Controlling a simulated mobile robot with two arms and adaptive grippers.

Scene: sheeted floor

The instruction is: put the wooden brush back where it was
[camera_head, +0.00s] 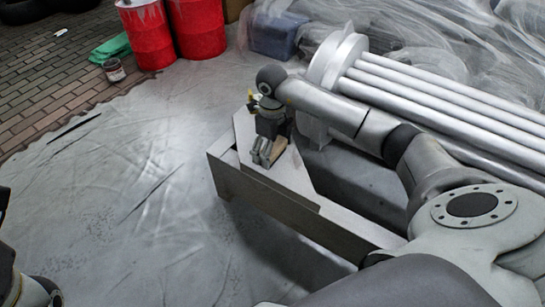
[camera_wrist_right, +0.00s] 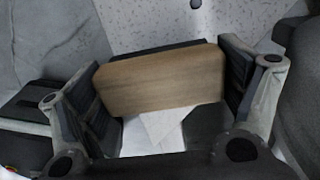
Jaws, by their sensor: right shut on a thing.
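The wooden brush (camera_wrist_right: 160,82) shows in the right wrist view as a light brown wooden block with a dark strip along its far edge. It lies between the two fingers of my right gripper (camera_wrist_right: 167,95), which is shut on it. In the head view my right gripper (camera_head: 264,160) points down over the top of a pale bench-like stand (camera_head: 228,180). The brush is mostly hidden there by the fingers, and I cannot tell whether it touches the stand. Only dark parts of my left arm show at the lower left edge; its gripper is not visible.
Two red drums (camera_head: 148,35), a green cloth (camera_head: 110,48) and a small can (camera_head: 114,70) are at the upper left. The sheeted floor left of the stand is mostly clear.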

